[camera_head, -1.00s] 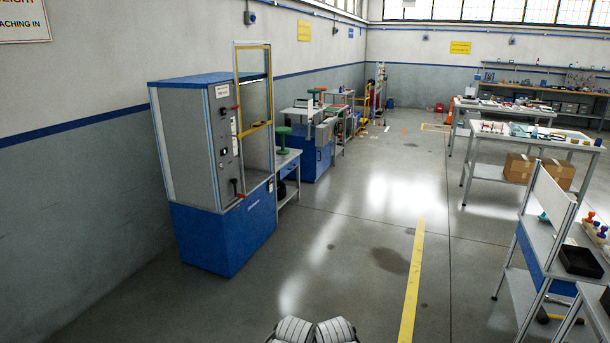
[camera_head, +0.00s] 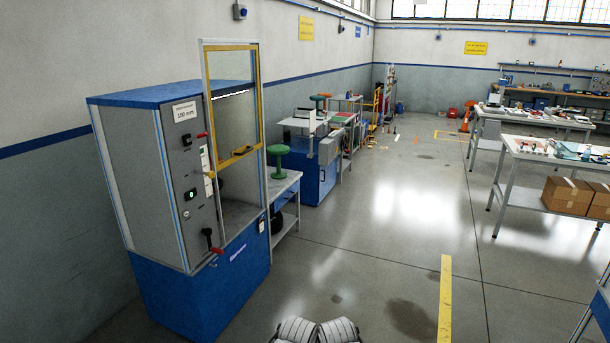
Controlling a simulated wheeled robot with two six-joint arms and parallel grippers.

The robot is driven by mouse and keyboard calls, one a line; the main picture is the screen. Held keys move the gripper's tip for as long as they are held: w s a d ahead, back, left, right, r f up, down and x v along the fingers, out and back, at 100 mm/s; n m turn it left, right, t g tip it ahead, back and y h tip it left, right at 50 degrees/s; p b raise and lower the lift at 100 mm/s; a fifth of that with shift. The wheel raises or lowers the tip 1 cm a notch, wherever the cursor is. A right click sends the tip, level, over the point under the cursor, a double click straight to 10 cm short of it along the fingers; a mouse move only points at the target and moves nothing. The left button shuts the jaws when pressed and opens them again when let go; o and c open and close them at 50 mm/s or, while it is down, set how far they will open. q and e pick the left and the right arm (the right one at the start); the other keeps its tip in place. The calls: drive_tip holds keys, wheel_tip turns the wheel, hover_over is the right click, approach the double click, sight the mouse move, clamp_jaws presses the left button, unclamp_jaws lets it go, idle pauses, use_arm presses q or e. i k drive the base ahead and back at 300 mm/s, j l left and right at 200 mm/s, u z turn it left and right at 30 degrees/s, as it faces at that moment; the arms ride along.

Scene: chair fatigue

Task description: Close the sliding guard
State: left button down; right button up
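The sliding guard (camera_head: 234,105) is a clear panel in a yellow frame on the front of a blue and grey test machine (camera_head: 200,290). It stands raised, with its top above the machine's blue roof. Below that bar the opening into the machine's chamber (camera_head: 238,208) shows. Parts of my own body show at the bottom middle of the view. Neither gripper can be made out, and nothing of mine touches the guard.
A bench (camera_head: 285,188) with a green stool-like object (camera_head: 279,160) stands just beyond the machine. Open floor (camera_head: 350,270) lies to the right. A table with cardboard boxes (camera_head: 567,195) is at the right.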

sight(242, 151)
drive_tip(key=i, duration=1.65)
drive_tip(key=i+l, duration=0.1)
drive_tip(key=i, duration=1.55)
drive_tip(key=j+u, duration=0.05)
drive_tip(key=j, duration=0.05)
